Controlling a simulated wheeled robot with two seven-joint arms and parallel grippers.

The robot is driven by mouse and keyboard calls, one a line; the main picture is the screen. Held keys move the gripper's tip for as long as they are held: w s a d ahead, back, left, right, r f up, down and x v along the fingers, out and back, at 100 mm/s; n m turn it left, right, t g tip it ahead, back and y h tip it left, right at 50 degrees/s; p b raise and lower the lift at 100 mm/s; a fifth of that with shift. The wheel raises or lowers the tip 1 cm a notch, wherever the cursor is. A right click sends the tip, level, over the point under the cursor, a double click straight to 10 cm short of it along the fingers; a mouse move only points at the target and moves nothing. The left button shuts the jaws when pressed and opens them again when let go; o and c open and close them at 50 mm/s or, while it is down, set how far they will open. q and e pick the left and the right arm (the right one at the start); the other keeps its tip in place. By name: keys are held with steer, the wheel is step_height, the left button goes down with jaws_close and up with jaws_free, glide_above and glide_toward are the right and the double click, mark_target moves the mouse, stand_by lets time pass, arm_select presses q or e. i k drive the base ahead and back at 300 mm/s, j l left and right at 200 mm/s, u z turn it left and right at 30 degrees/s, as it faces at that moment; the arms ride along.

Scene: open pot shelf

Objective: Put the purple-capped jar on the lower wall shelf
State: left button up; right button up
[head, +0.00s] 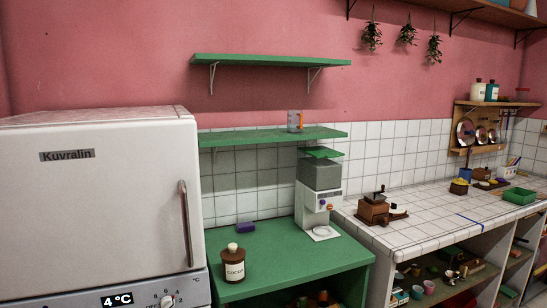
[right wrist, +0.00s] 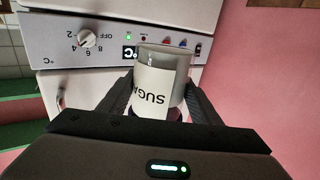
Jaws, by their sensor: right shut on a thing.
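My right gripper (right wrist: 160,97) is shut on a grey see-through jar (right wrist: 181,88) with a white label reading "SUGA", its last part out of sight. The fingers press on both sides of the jar. Neither gripper shows in the head view, and my left gripper is in no view.
The upper green shelf (head: 270,61) is empty, on brackets. A white fridge (head: 95,205) stands left. A green counter (head: 275,258) below holds a cocoa jar (head: 233,266), a purple block (head: 246,227) and a grinder machine (head: 320,190) that reaches close under the lower shelf.

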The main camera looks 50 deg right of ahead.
mark_target(242, 137)
steer(key=l, duration=1.45)
steer(key=i, duration=0.05)
